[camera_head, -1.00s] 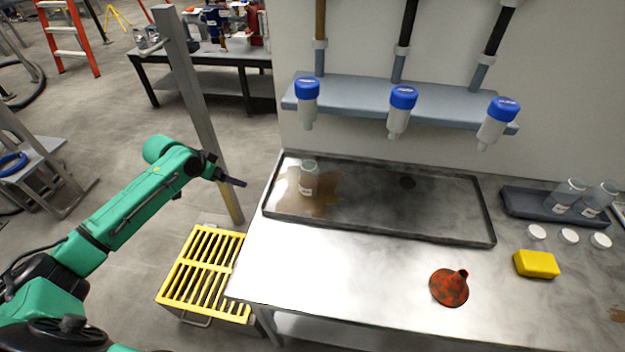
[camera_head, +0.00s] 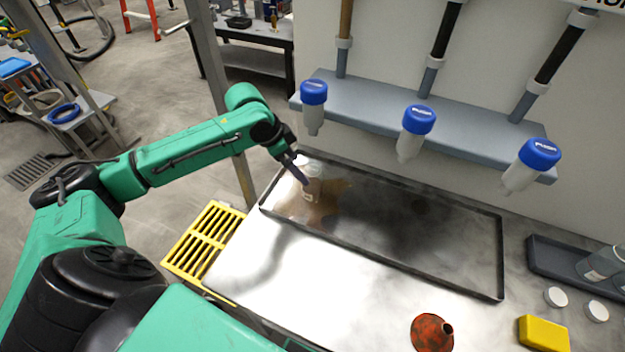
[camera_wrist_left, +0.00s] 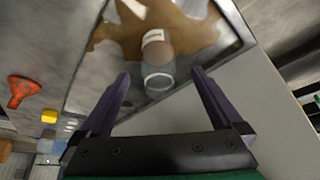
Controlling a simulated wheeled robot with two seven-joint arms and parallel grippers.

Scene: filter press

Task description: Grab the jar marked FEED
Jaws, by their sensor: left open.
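The label is too small to read. My left gripper (camera_head: 300,174) is at the jar's upper part in the head view and partly covers it. In the left wrist view the jar (camera_wrist_left: 157,58) shows ahead of the open fingers of the left gripper (camera_wrist_left: 161,75), between their tips, with its round rim toward me. Nothing is held. My right gripper is not in view.
At right are another clear jar (camera_head: 600,263) in a dark tray, white lids (camera_head: 556,297) and a yellow sponge (camera_head: 543,333). A rusty funnel (camera_head: 430,332) lies in front.

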